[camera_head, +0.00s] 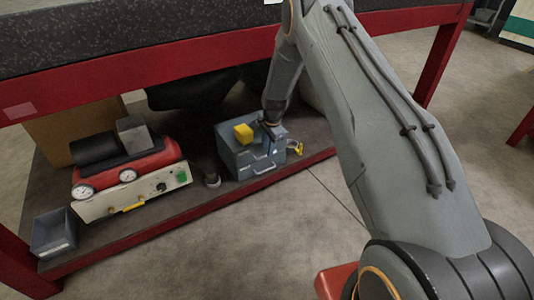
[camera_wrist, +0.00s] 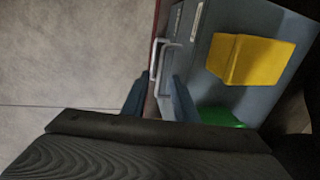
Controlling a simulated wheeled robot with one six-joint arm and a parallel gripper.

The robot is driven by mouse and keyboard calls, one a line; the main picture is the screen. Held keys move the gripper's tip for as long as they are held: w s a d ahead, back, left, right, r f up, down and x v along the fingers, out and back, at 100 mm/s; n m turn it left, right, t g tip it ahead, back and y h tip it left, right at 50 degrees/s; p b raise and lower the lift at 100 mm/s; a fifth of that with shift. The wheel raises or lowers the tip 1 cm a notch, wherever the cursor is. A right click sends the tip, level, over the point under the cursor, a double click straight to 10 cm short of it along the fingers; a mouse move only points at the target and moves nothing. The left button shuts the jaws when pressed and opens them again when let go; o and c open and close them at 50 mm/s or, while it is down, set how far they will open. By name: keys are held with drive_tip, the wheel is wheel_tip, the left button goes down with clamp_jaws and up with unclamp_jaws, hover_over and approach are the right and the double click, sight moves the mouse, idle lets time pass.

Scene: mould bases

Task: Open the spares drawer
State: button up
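A small blue-grey drawer cabinet (camera_head: 238,160) stands on the lower shelf under the bench. Pale bar handles (camera_head: 264,168) show on its front, and the drawers look shut. I cannot read which is the spares drawer. In the wrist view a pale handle (camera_wrist: 154,62) stands out from the cabinet front (camera_wrist: 193,28). My gripper (camera_wrist: 157,88) is open, one finger on each side of the handle's near end. I cannot tell whether they touch it. In the head view my gripper (camera_head: 270,128) is at the cabinet's upper front, partly hidden by my arm.
A yellow block (camera_head: 243,133) lies on the cabinet; it also shows in the wrist view (camera_wrist: 250,60). A red compressor-like unit (camera_head: 125,168) and a grey bin (camera_head: 53,232) stand left. The bench's red rail (camera_head: 180,55) passes above. Floor in front is clear.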

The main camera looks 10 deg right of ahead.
drive_tip(key=shift+w+a+f, duration=0.1)
drive_tip(key=shift+w+f, duration=0.1)
drive_tip(key=shift+f, duration=1.05)
clamp_jaws()
idle(0.5)
